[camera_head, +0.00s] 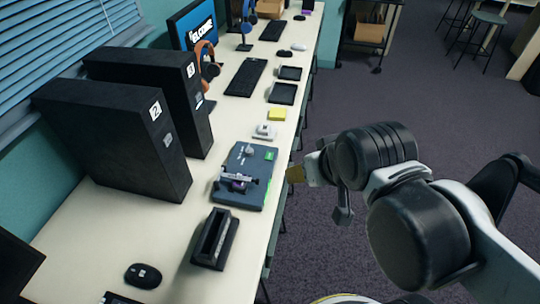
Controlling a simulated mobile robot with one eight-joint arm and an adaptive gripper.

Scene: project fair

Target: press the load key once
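A dark flat device (262,168) lies on the long cream desk. It carries a small grey knob, a metal and purple mechanism (238,184) across its front part, and a green label or key (270,156) at its far right corner. A green strip shows along its right edge. No lettering is readable, so I cannot tell which part is the load key. My gripper (294,173) is just right of the device in the picture, with a yellowish tip near the desk's edge. Its fingers are too small and hidden to tell whether they are open or shut.
Behind the device stand a small white gadget (264,131) and a yellow note pad (277,114). A black slotted holder (226,243) is in front. Two tall black boxes (118,140) marked 2 and 3 stand to the left. Open carpet lies right of the desk.

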